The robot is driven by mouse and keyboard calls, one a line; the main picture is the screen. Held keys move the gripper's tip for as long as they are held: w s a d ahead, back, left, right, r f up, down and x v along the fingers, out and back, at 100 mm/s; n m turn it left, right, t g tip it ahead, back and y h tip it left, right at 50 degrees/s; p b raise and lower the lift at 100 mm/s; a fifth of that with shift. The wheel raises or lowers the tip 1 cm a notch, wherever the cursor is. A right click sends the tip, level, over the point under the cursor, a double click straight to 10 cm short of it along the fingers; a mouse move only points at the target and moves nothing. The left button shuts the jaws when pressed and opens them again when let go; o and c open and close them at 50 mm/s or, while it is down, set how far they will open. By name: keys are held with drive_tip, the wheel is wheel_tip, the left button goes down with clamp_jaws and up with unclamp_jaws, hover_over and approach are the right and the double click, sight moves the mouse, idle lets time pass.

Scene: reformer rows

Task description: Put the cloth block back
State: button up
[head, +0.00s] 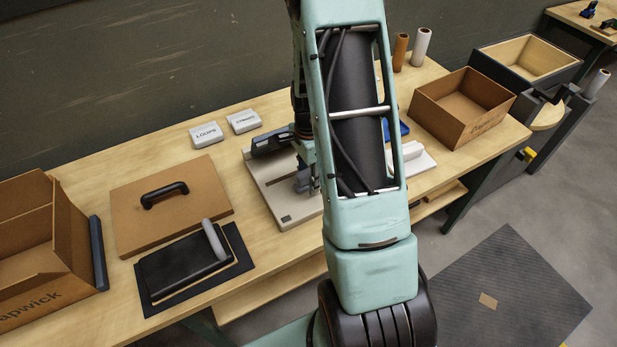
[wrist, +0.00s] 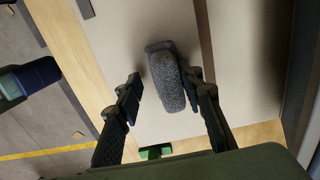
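The cloth block (wrist: 167,82), a dark grey fuzzy block with rounded ends, lies on a pale board in the wrist view. My gripper (wrist: 163,88) is open, with one finger on each side of the block's near part. The right finger is very close to the block; I cannot tell whether it touches. A clear gap shows at the left finger. In the head view my gripper (head: 305,170) is low over the pale board (head: 270,172), partly hidden by my arm, so the block is not clear there.
A brown lid with a black handle (head: 165,193) and a black slab (head: 180,266) with a grey bar (head: 214,240) lie left. Open cartons stand at the left (head: 75,240) and right (head: 437,110). Two white boxes (head: 206,135) sit behind. A green piece (wrist: 155,152) is near my gripper.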

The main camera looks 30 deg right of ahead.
sight(308, 174)
wheel_tip(308, 174, up, 12)
drive_tip(key=shift+r, duration=0.2)
idle(0.6)
